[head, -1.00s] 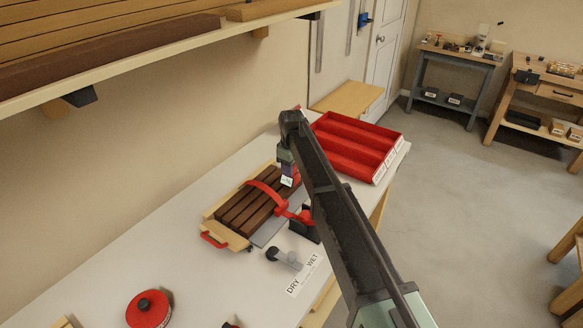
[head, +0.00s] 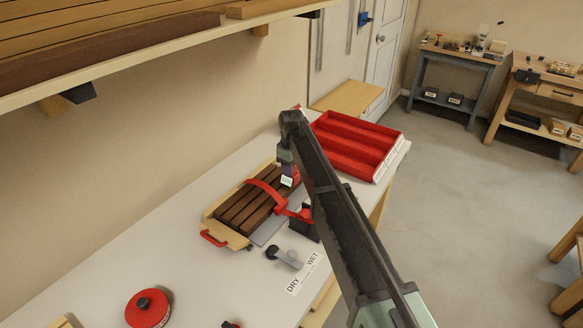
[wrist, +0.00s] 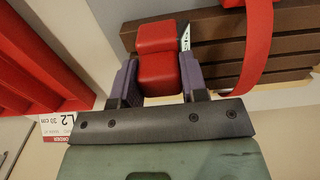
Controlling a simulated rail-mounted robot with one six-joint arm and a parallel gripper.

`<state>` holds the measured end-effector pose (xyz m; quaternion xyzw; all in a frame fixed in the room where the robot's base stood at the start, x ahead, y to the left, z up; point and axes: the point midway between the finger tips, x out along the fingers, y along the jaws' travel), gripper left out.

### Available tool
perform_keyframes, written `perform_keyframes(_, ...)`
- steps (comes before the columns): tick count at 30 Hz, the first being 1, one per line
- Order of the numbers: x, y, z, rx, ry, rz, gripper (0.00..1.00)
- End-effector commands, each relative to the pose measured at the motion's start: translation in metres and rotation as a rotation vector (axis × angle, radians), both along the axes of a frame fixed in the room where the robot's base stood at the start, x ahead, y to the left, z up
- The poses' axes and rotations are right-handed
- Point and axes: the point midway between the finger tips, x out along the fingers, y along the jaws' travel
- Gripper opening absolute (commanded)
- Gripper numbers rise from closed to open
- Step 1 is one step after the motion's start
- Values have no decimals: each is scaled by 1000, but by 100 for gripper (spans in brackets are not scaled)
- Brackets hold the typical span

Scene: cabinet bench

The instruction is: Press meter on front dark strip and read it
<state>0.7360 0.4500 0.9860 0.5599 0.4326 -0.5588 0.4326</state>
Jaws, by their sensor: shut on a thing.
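My gripper (wrist: 160,85) is shut on the red meter (wrist: 157,62), with one purple-grey finger on each side. In the head view the meter's small white display (head: 287,181) faces the camera and bears dark marks, too small to read for certain. The dark brown strips (head: 245,205) lie side by side under a red clamp band (head: 265,190) on a wooden tray (head: 238,241). The wrist view shows the strips (wrist: 215,70) right beside and beyond the meter. The meter's tip is hidden, so I cannot tell whether it touches the front strip.
A red compartment bin (head: 350,145) stands beyond my gripper. A DRY/WET card (head: 303,274) and a grey-and-black piece (head: 286,257) lie on the bench in front of the tray. A round red object (head: 148,309) is at the near left. A loaded shelf (head: 150,70) hangs above the bench.

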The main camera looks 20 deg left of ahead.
Motion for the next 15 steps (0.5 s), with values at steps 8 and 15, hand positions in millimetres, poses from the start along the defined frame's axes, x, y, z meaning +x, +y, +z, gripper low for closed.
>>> perform_keyframes(8, -1, -1, -1, -2, 1, 0, 12)
perform_keyframes(15, -1, -1, 3, -1, 2, 0, 12)
